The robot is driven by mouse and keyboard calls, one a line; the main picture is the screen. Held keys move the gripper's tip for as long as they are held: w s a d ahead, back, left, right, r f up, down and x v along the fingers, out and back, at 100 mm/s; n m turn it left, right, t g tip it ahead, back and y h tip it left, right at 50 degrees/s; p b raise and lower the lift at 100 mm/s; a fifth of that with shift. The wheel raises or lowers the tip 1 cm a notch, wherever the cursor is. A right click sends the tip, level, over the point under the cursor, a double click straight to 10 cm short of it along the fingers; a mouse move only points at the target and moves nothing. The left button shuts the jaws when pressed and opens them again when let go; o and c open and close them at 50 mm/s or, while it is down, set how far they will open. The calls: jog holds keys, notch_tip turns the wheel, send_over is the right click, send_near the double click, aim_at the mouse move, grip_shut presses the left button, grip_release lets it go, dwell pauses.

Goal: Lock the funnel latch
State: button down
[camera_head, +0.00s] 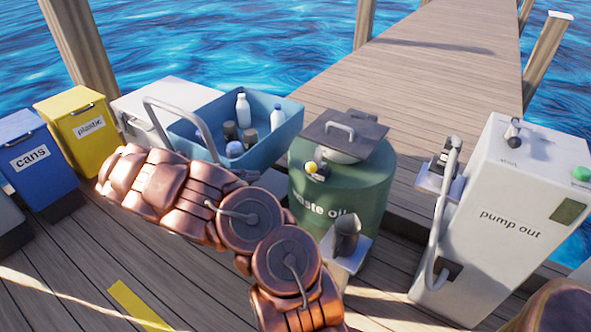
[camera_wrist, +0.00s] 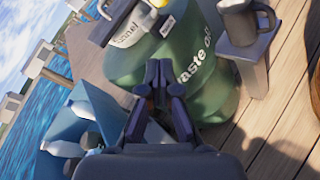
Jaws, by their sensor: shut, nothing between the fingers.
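The green waste oil drum (camera_head: 335,190) stands on the dock, and it also shows in the wrist view (camera_wrist: 215,95). A grey funnel (camera_head: 340,153) sits on its top under a dark square lid with a handle (camera_head: 345,135). A small latch with a yellow knob (camera_head: 311,167) is at the front left of the funnel. In the wrist view the funnel's label (camera_wrist: 130,32) and a small latch label (camera_wrist: 167,24) show near the drum's rim. My gripper (camera_wrist: 158,68) is shut and empty, in front of the drum; in the head view its fingertips cannot be made out.
A blue tub (camera_head: 283,130) with bottles stands left of the drum, beside a white box (camera_head: 175,100). A dark jug (camera_head: 346,236) rests on a small stand (camera_head: 350,262) before the drum. The white pump out cabinet (camera_head: 510,210) with a hose stands right.

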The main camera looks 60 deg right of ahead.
aim_at(315, 166)
jog(key=s+r+x, duration=0.1)
jog(key=r+x, duration=0.1)
jog(key=x, duration=1)
jog(key=shift+s+b, duration=0.45)
jog(key=shift+s, duration=0.1)
jog(key=shift+d, duration=0.1)
jog(key=shift+r, duration=0.15)
jog(key=shift+d+r+p, duration=0.1)
jog(key=shift+r+p, duration=0.1)
jog(key=shift+p, duration=0.45)
